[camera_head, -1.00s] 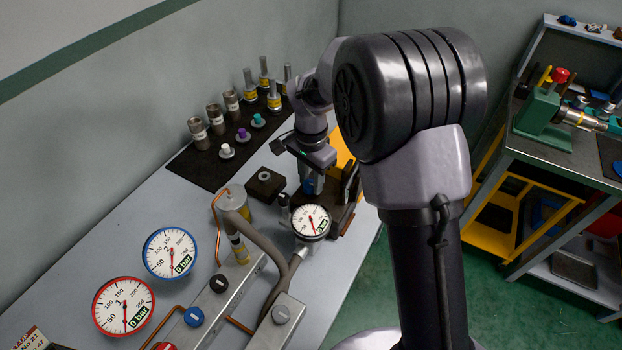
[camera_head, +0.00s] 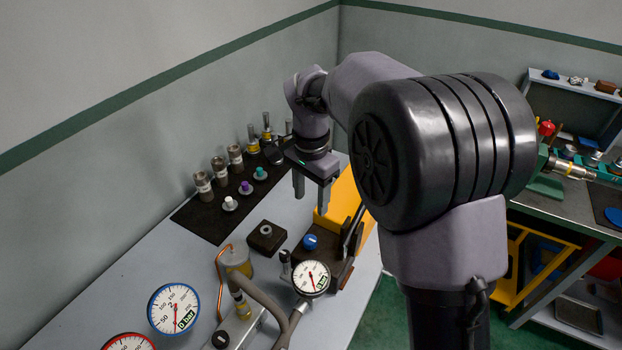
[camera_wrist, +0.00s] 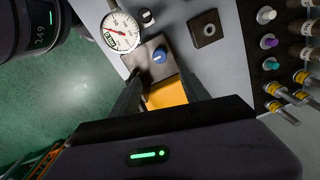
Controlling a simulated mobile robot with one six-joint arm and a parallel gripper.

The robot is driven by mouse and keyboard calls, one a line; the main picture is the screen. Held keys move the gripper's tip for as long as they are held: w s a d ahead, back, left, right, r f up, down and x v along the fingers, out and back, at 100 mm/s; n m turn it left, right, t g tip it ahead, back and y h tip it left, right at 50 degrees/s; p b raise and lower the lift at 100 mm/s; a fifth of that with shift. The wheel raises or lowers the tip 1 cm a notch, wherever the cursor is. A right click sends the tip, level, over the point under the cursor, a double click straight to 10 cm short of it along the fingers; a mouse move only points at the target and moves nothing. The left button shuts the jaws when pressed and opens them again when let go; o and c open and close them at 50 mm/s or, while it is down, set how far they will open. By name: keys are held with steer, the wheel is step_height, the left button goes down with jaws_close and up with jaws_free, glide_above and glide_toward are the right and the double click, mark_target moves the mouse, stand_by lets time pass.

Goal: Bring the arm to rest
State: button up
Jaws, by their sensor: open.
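My gripper (camera_head: 311,192) is open and empty in the head view, with its fingers pointing down above the grey bench. It hangs over the area behind a blue knob (camera_head: 311,242), which sits on a dark block. The wrist view shows my gripper's two fingers (camera_wrist: 168,92) apart, with nothing between them but the yellow part (camera_wrist: 166,95) below. The blue knob also shows in the wrist view (camera_wrist: 160,55), beyond the fingertips. My gripper is clear of the knob.
A dark mat (camera_head: 207,221) holds several cylinders and coloured knobs along the wall. A dark square block (camera_head: 266,237) and a gauge (camera_head: 311,277) stand on the bench (camera_head: 150,262). A second bench (camera_head: 550,207) with a green vise is at the right.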

step_height(320, 180, up, 3)
steer(key=shift+r, duration=0.1)
stand_by(0.4)
steer(key=s+d+r+n+t+y+b, duration=0.1)
steer(key=s+d+r+n+t+b, duration=0.15)
steer(key=s, duration=0.55)
steer(key=s+d+f+n+t+b, duration=0.1)
steer(key=s+f+b, duration=0.1)
steer(key=s, duration=0.6)
steer(key=s+d+f+n+t+y+b, duration=0.1)
steer(key=s+d+f+t+b, duration=0.1)
steer(key=s, duration=0.7)
steer(key=shift+s+d+f+n+b, duration=0.25)
steer(key=shift+d+n+b, duration=0.1)
steer(key=shift+b, duration=0.55)
steer(key=shift+a, duration=0.15)
